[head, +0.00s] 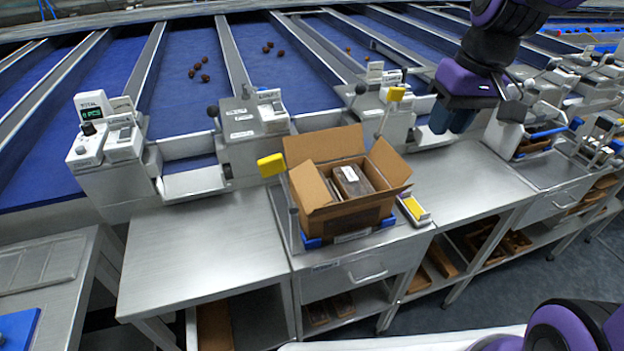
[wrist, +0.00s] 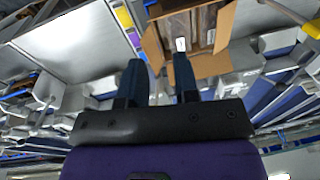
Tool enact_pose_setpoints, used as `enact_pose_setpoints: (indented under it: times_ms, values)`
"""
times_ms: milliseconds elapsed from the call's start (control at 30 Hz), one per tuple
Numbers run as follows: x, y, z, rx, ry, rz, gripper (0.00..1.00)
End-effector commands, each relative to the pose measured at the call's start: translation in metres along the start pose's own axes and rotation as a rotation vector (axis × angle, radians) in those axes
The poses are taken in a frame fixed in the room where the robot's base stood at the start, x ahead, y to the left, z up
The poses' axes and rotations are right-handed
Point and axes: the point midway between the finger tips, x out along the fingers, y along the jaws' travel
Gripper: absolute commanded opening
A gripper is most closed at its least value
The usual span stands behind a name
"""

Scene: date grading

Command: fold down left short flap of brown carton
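The open brown carton (head: 345,220) stands on the steel bench in the middle of the head view. Its left short flap (head: 309,184) stands up, and its right flap (head: 390,162) is raised and leans outward. The back flap (head: 324,146) is upright; the front flap seems to slope outward. Dark packs with a white label (head: 351,178) lie inside. My gripper (head: 452,117) hangs to the right of the carton and above it, apart from it. In the wrist view, the carton (wrist: 152,50) is at the top, beyond my gripper (wrist: 160,75). Its two blue fingers are apart with nothing between them.
A yellow paddle (head: 271,165) is close to the carton's left side, and another (head: 396,94) is behind it at right. Weighing units (head: 253,120) line the back. The left benchtop (head: 200,255) is clear.

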Motion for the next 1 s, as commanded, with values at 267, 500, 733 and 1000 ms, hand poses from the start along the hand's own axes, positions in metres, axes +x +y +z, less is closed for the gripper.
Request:
enact_pose_setpoints:
  times_ms: [267,500,733,1000]
  values:
    - [-0.041,0.005,0.038,0.045,0.101,0.080,0.29]
    - [-0.058,0.008,0.057,0.070,0.150,0.100,0.29]
    - [-0.070,0.009,0.071,0.085,0.183,0.099,0.29]
    - [-0.068,0.004,0.064,0.070,0.150,0.021,0.29]
